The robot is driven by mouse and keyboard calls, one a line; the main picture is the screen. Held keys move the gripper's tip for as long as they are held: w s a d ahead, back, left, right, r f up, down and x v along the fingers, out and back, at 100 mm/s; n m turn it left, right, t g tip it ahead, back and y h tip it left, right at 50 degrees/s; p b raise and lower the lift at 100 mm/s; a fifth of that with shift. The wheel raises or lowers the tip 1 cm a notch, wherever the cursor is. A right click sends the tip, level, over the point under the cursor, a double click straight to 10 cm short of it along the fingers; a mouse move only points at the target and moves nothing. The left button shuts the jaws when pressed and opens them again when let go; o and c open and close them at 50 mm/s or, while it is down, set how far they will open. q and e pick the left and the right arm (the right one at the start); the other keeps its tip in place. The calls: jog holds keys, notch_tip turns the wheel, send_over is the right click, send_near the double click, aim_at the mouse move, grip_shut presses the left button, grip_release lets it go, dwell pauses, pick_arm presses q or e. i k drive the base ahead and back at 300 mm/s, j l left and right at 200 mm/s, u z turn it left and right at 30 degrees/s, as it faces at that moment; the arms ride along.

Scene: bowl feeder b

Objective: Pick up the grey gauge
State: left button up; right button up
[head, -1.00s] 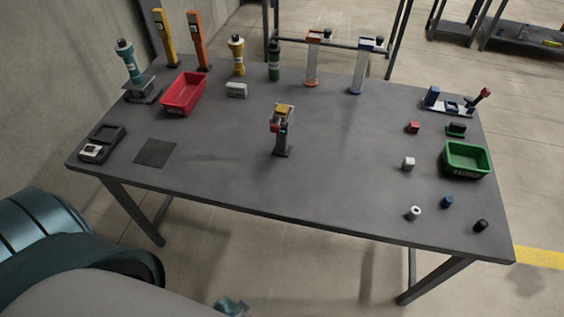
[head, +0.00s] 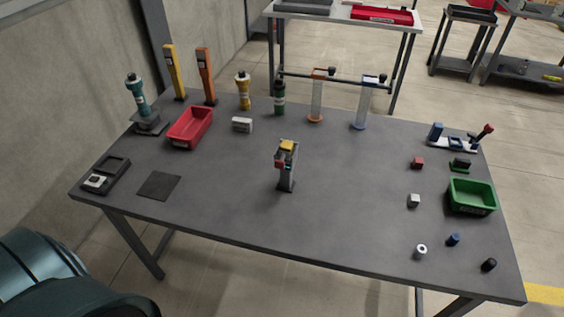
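No object is clearly readable as a grey gauge. A small light grey block with a dark label (head: 242,125) lies on the table right of the red bin, and a dark grey upright device with a yellow top (head: 286,168) stands mid-table. I cannot tell which of these, if either, is the gauge. Neither of my grippers is in view. Only a teal part of my own body shows at the lower left, well apart from these objects.
The dark table (head: 340,210) has a clear front middle. A red bin (head: 190,130), bottles and two upright tubes stand towards the back. A green bin (head: 471,197) and several small parts are at the right. A black scale-like device (head: 107,176) is at the left.

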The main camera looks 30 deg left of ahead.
aim_at(287, 184)
jog(key=i+u, duration=0.15)
jog(key=u, duration=0.3)
jog(key=i+u, duration=0.15)
jog(key=u, duration=0.3)
